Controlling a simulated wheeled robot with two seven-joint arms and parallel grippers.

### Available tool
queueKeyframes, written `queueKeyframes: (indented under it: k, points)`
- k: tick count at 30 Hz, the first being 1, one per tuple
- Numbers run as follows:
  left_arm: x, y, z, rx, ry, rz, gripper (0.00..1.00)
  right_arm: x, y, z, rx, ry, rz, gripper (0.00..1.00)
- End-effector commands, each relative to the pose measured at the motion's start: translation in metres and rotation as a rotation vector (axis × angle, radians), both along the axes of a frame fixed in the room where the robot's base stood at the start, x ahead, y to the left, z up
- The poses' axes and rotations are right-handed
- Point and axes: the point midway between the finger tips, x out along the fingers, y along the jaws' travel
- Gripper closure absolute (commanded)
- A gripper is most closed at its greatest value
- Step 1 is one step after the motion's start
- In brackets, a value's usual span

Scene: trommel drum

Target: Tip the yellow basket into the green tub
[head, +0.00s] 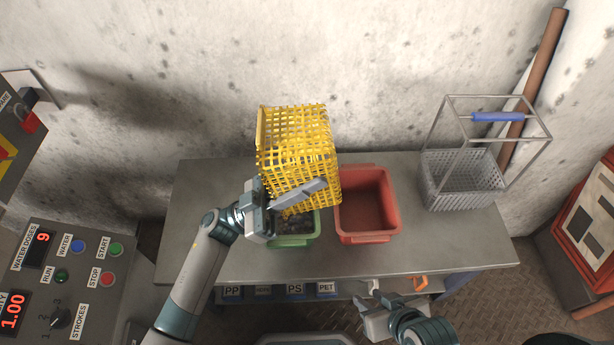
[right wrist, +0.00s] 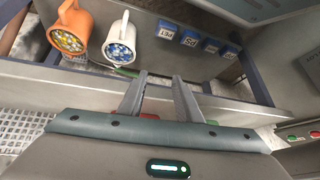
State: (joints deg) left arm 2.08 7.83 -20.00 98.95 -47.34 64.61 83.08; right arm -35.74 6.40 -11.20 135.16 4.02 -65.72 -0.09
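The yellow basket (head: 300,140) is a lattice box held up over the table in the head view, steeply tilted. My left gripper (head: 290,200) is at its lower side and appears shut on it; the exact grip is partly hidden. The green tub (head: 296,240) stands on the table directly below the basket, with dark pieces in it. The basket and my gripper hide its back part. My right gripper (head: 378,308) is low at the table's front edge, empty, with fingers apart; they also show in the right wrist view (right wrist: 160,85).
A red tub (head: 368,205), seemingly empty, stands right of the green one. A wire basket with a blue handle (head: 468,180) stands at the table's right. An orange jug (right wrist: 72,28) and a white jug (right wrist: 121,40) sit below the tabletop. A control panel (head: 75,280) is at left.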

Motion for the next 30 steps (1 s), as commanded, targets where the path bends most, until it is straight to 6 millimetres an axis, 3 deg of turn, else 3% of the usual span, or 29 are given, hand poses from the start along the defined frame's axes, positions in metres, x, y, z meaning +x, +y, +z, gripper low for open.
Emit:
queueKeyframes:
  k: [19,30]
  points:
    - [-0.001,-0.014,0.004,0.133,-0.002,-0.002,1.0,-0.036,-0.053,0.003,-0.159,0.273,-0.045,0.69]
    - [0.0,-0.019,0.004,0.173,-0.002,0.0,1.0,-0.029,-0.054,-0.036,-0.163,0.291,-0.043,0.69]
